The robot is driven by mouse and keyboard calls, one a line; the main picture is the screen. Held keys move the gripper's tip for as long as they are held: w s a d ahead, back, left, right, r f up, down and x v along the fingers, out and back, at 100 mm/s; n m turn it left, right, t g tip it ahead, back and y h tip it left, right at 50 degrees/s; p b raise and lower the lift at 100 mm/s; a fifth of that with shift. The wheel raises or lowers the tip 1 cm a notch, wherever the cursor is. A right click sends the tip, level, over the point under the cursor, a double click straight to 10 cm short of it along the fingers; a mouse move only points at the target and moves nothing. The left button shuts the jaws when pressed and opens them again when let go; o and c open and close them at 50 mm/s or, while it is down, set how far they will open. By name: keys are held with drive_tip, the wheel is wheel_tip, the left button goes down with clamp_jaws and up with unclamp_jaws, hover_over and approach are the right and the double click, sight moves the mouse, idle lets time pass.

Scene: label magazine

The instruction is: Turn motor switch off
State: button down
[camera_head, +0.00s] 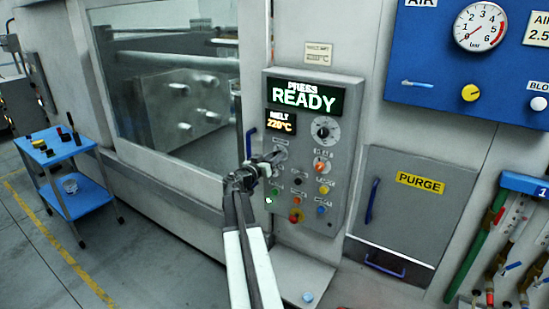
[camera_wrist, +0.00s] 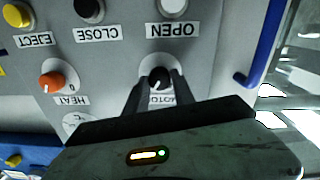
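The motor switch (camera_wrist: 159,79) is a small dark rotary knob with a white pointer mark, on the grey control panel (camera_head: 338,197). Its label, partly covered, appears upside down in the wrist view. My gripper (camera_wrist: 158,82) is at the knob, with one finger on each side of it. Whether the fingers press on the knob or stand slightly clear, I cannot tell. In the head view my gripper (camera_head: 277,156) reaches the panel's left side and hides the switch. The panel's display (camera_head: 304,96) reads PRESS READY.
Beside the switch are an orange heat knob (camera_wrist: 52,81), a white open button (camera_wrist: 172,7), a black close button (camera_wrist: 89,10) and a yellow eject button (camera_wrist: 17,14). A blue handle (camera_wrist: 262,45) stands close to the gripper. A blue cart (camera_head: 68,183) is at left.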

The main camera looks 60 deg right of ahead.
drive_tip(key=shift+n, duration=0.4)
drive_tip(key=shift+a+f+n+b, duration=0.1)
drive_tip(key=shift+n+b, duration=0.1)
drive_tip(key=shift+n, duration=3.1)
drive_tip(key=shift+f+n+b, duration=0.1)
drive_tip(key=shift+n+b, duration=0.1)
drive_tip(key=shift+n, duration=3.1)
drive_tip(key=c, duration=1.1)
unclamp_jaws()
drive_tip(key=shift+o, duration=0.2)
drive_tip(key=shift+r, duration=0.1)
drive_tip(key=shift+a, duration=0.1)
